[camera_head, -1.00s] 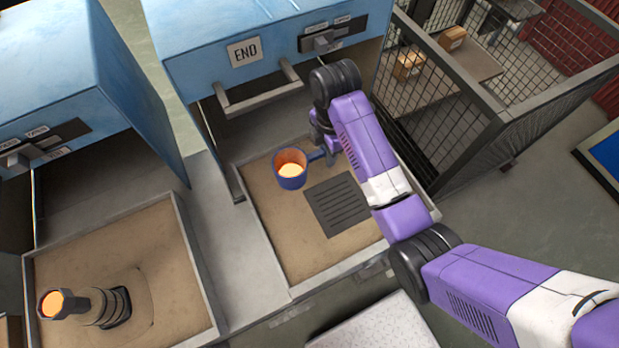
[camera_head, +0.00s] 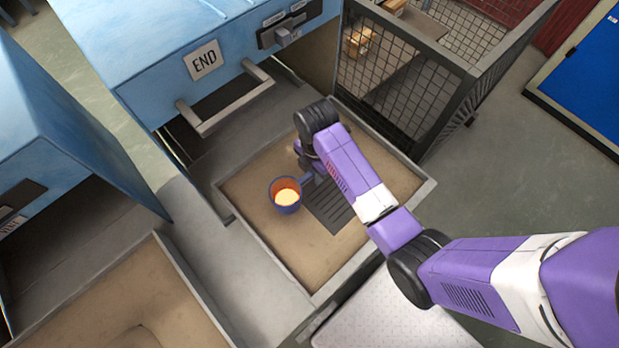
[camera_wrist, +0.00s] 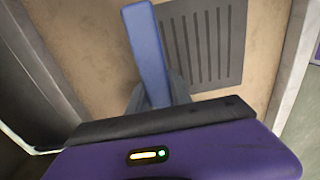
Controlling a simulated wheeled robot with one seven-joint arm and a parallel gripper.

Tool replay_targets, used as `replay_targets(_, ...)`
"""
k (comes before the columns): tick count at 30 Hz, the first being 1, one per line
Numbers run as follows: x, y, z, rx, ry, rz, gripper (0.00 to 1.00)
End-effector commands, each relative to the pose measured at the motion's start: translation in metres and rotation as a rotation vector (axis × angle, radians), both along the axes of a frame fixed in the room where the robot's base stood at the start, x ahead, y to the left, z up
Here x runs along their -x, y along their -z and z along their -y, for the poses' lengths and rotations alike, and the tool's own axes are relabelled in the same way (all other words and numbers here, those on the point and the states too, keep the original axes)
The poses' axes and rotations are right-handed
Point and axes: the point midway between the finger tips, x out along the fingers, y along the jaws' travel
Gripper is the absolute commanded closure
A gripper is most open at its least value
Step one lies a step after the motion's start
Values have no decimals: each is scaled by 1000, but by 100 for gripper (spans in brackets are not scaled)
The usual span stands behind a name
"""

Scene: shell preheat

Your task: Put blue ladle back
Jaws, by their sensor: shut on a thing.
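The blue ladle (camera_head: 286,206) shows in the head view with its cup upright and glowing orange-yellow stuff inside. Its handle points right to my gripper (camera_head: 310,178), which is shut on it. In the wrist view the blue handle (camera_wrist: 148,50) runs up from between my gripper's dark fingers (camera_wrist: 158,100); the cup is out of that view. The ladle is over the sandy tray (camera_head: 255,178), left of a dark slotted grate (camera_head: 338,212). I cannot tell whether the cup touches the tray.
A mesh cage (camera_head: 400,85) is behind right. A second sandy tray (camera_head: 130,300) lies at lower left, and a pale speckled top (camera_head: 385,330) in front.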

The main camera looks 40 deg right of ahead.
Motion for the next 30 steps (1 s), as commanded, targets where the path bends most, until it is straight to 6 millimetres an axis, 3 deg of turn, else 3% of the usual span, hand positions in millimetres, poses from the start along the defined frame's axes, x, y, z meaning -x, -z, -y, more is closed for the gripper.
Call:
replay_targets(1, 2, 13, 4, 0, 2, 1, 100)
replay_targets(4, 5, 22, 9, 0, 2, 1, 100)
replay_targets(17, 6, 23, 10, 0, 0, 1, 100)
replay_targets(18, 6, 23, 10, 0, 0, 0, 67)
replay_targets(20, 6, 23, 10, 0, 0, 0, 55)
replay_targets(30, 7, 22, 10, 0, 0, 0, 53)
